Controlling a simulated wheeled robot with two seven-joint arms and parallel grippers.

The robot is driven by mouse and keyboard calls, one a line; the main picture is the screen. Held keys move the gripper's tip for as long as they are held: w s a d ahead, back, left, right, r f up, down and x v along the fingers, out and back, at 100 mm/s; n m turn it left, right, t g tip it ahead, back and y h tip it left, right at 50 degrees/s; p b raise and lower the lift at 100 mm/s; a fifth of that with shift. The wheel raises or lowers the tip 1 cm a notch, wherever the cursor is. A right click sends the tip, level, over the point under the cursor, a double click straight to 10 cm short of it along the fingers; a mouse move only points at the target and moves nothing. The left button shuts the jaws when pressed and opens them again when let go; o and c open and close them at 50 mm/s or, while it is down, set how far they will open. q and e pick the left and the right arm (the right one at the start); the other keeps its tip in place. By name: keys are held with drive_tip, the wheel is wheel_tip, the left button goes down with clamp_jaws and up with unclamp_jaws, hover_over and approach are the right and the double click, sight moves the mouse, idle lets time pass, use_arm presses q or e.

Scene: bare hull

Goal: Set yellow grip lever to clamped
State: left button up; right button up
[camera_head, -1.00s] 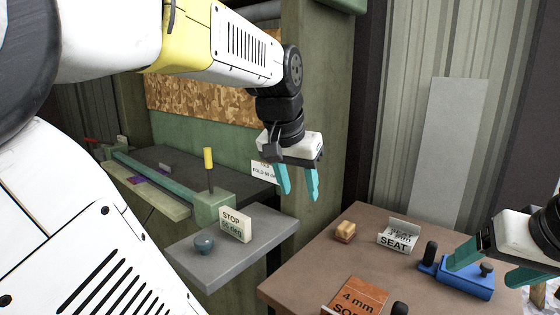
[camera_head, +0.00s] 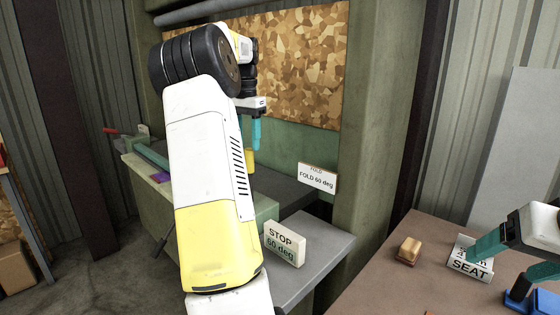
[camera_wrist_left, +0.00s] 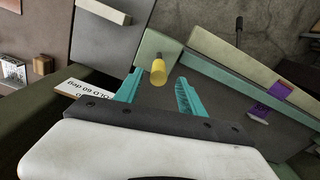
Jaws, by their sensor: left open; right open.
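The yellow grip lever (camera_head: 250,160) stands on the green end block of the folding machine (camera_head: 266,209); my left arm hides much of both in the head view. In the left wrist view the lever's yellow grip (camera_wrist_left: 158,70) shows between my two teal fingers, and the green machine bar (camera_wrist_left: 215,72) runs off to the right. My left gripper (camera_head: 256,132) is open just above the grip and does not hold it. My right gripper (camera_head: 500,268) is open at the lower right, over the brown bench, away from the lever.
A "STOP 60 deg" sign (camera_head: 284,243) stands on the grey side plate (camera_head: 325,245). A "FOLD 60 deg" sign (camera_head: 317,178) is behind it. The brown bench (camera_head: 400,285) carries a wooden block (camera_head: 409,249), a "SEAT" sign (camera_head: 470,264) and a blue object (camera_head: 545,302).

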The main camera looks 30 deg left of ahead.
sight(249, 163)
use_arm(q)
drive_tip(key=shift+w+f, duration=0.15)
drive_tip(key=shift+f, duration=0.1)
wheel_tip(249, 163, down, 7)
drive_tip(key=shift+d+f, duration=0.15)
clamp_jaws()
idle(1.5)
